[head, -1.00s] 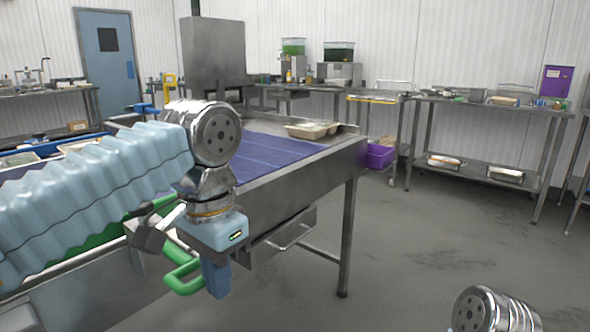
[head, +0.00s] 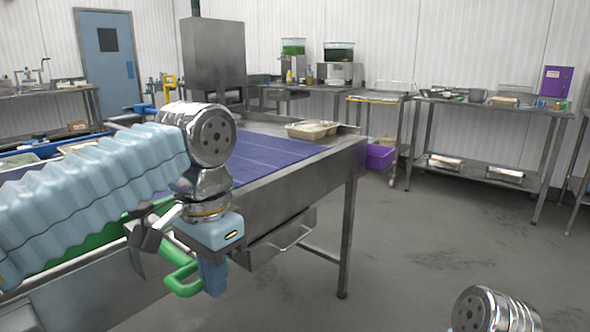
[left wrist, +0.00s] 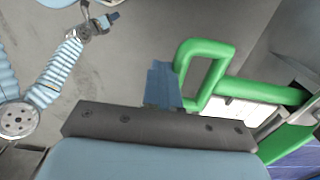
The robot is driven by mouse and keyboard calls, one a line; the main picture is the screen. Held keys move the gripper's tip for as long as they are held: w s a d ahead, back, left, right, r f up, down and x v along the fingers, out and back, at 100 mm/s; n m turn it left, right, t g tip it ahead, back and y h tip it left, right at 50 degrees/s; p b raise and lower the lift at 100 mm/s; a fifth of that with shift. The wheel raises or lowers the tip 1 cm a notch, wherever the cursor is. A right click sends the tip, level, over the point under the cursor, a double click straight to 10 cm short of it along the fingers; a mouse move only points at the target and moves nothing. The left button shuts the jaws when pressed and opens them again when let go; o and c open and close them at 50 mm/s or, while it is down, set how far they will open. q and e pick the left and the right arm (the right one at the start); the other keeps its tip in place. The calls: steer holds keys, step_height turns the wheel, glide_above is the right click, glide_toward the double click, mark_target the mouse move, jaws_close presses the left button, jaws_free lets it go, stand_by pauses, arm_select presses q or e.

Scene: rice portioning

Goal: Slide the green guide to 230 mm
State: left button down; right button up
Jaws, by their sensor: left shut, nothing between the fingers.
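The green guide shows as a long green strip (head: 97,243) along the near side of the conveyor, with a green loop handle (head: 181,279) standing out towards me. In the left wrist view the loop (left wrist: 229,55) is right of my fingers, and a white strip with dark marks (left wrist: 245,112) lies by it; its figures are too small to read. My left gripper (head: 214,278) points down, shut and empty, its blue fingers (left wrist: 163,85) close beside the loop. I cannot tell if they touch it. My right gripper (left wrist: 108,20) is small in the left wrist view.
The purple-blue conveyor belt (head: 262,156) has a tray (head: 312,130) at its far end. A metal drawer with a handle (head: 290,240) hangs below the frame. The grey floor at the right is clear, with shelves (head: 480,165) against the wall.

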arm_select(q)
steer(key=shift+w+a, duration=0.3)
steer(key=shift+a, duration=0.1)
stand_by(0.3)
step_height(320, 180, up, 8)
steer(key=s+d+p, duration=0.2)
steer(key=shift+d, duration=0.2)
stand_by(0.6)
